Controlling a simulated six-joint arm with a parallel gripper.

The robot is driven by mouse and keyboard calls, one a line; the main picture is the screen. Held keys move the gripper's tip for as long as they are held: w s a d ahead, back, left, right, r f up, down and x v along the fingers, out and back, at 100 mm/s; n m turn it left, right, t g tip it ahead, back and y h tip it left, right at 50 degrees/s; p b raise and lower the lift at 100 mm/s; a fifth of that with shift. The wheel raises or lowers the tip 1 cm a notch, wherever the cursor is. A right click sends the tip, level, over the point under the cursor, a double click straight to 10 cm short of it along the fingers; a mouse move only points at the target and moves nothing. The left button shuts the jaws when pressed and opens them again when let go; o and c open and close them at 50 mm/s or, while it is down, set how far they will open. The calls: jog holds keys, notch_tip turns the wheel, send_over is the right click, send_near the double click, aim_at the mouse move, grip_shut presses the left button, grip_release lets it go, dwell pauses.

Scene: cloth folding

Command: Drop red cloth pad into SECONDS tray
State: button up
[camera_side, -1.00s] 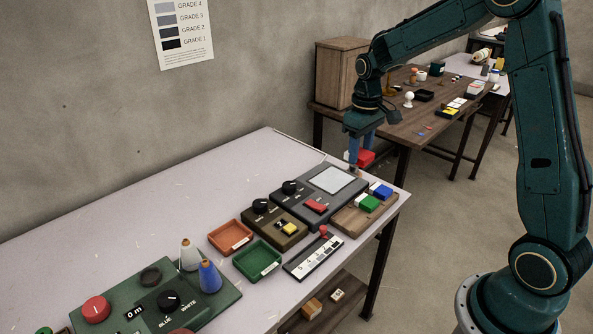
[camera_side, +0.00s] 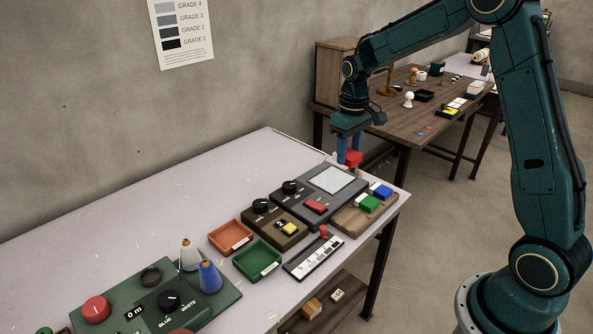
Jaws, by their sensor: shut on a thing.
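My gripper (camera_side: 347,157), with blue fingers, is shut on a red cloth pad (camera_side: 354,159). It holds the pad in the air above the far end of the light table, near the dark grey device. Two shallow trays lie on the table: an orange tray (camera_side: 217,244) and a green tray (camera_side: 243,270) in front of it. Both look empty apart from small white labels, which are too small to read. I cannot tell which one is SECONDS. My gripper is to the right of and beyond both trays.
A dark grey device (camera_side: 289,213) with a pale square pad (camera_side: 332,179) lies below my gripper. A brown control box (camera_side: 262,228) stands between it and the trays. A wooden block holder (camera_side: 347,221) and a numbered strip (camera_side: 314,258) lie nearer. Left table space is clear.

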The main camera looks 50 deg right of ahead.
jog(key=w+a+f, duration=0.6)
jog(key=w+a, duration=0.2)
jog(key=a, duration=0.4)
jog(key=w+a+f, duration=0.7)
jog(key=w+a, duration=0.2)
jog(key=a, duration=0.4)
jog(key=shift+w, duration=0.1)
jog(key=shift+f, duration=3)
jog(key=o, duration=1)
jog(key=shift+o, duration=0.2)
